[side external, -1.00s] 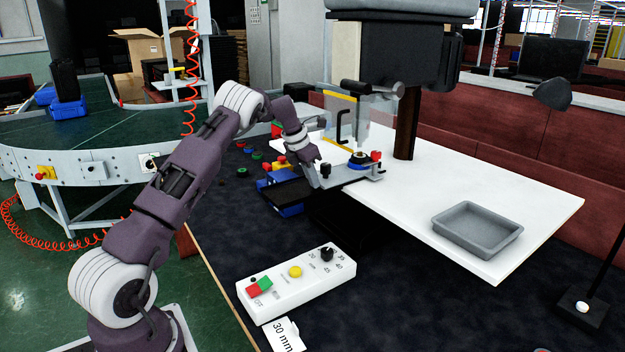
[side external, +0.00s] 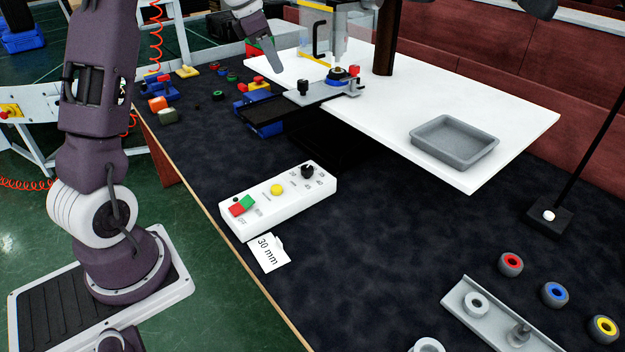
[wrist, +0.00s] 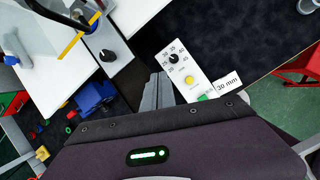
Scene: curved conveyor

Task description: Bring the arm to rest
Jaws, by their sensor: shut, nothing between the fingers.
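My gripper (side external: 274,66) hangs at the top of the side external view, above the back of the dark bench, to the left of the clear guard. Its fingers are together and hold nothing. In the wrist view the shut fingers (wrist: 158,92) point towards the white control box (wrist: 184,75). My upper arm stands nearly upright at the left of the side view, and its upper part runs out of the picture.
The machine fixture (side external: 322,90) with its guard (side external: 325,38) stands right of the gripper. A white table (side external: 470,110) bears a grey tray (side external: 455,140). The control box (side external: 278,200) and a 30 mm card (side external: 268,253) lie in front. Coloured parts lie on the left.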

